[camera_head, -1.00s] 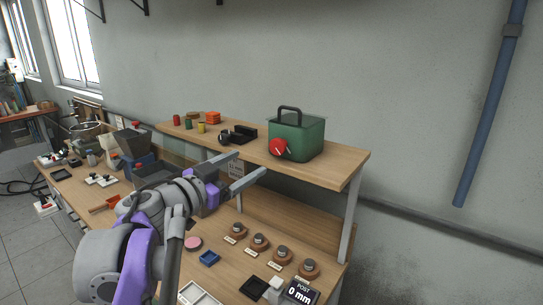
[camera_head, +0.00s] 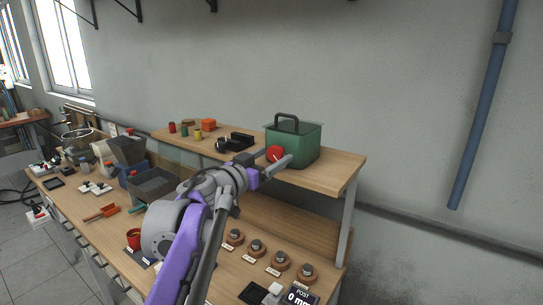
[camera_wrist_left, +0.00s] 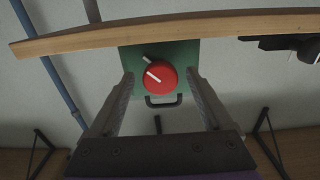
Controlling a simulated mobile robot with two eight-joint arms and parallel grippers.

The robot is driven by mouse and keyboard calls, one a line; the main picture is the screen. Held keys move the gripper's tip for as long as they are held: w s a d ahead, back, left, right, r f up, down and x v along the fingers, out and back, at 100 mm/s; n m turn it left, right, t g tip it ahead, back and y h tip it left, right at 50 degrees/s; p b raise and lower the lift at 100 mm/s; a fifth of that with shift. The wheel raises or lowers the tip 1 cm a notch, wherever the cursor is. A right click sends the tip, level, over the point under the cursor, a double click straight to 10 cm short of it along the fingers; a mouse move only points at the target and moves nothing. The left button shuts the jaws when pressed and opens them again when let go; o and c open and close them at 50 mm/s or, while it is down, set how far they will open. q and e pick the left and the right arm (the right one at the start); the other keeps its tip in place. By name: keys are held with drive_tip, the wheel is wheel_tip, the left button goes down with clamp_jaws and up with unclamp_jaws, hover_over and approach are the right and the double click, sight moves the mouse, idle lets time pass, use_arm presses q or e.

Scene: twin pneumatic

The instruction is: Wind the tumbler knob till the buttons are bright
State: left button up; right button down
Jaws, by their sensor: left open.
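A green box (camera_head: 305,145) with a dark top handle stands on the raised shelf. A round red knob (camera_head: 275,153) is on its front. In the left wrist view, which is upside down, the knob (camera_wrist_left: 160,77) has a white line, and a pale mark lies on the box beside its rim. My left gripper (camera_head: 272,163) is open, its fingers pointing at the box, one on each side of the knob in the wrist view. I cannot tell whether they touch it. No buttons can be made out inside the closed box. My right gripper is out of view.
The wooden shelf (camera_head: 335,172) carries a black device (camera_head: 236,141) and small coloured spools left of the box. Several round wooden bases (camera_head: 257,247) and a "0 mm" display (camera_head: 300,296) sit on the bench below. Grey bins (camera_head: 153,184) stand at left. Wall space above the box is clear.

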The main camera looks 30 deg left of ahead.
use_arm(q)
drive_tip(key=shift+w, duration=0.15)
drive_tip(key=shift+c, duration=0.2)
clamp_jaws()
drive_tip(key=shift+m, duration=0.5)
